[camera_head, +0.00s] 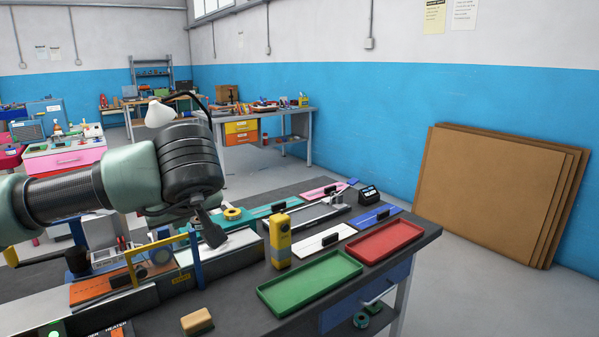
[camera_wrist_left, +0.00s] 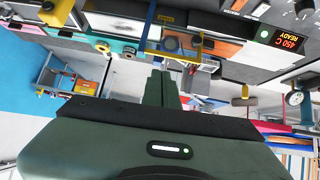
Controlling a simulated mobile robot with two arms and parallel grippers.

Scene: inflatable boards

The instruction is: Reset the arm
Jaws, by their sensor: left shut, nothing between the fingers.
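My left arm comes in from the left in the head view, raised over the workbench. Its gripper (camera_head: 212,232) points down above the middle of the bench, near a white board and a blue upright post. In the left wrist view the two dark fingers of the left gripper (camera_wrist_left: 161,88) lie together, with nothing between them. My right gripper is in neither view.
A green tray (camera_head: 311,283) and a red tray (camera_head: 386,241) lie on the workbench (camera_head: 237,310). A yellow device (camera_head: 280,240) stands upright right of my gripper. A tan block (camera_head: 197,321) lies at the front. Brown panels (camera_head: 490,190) lean on the wall.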

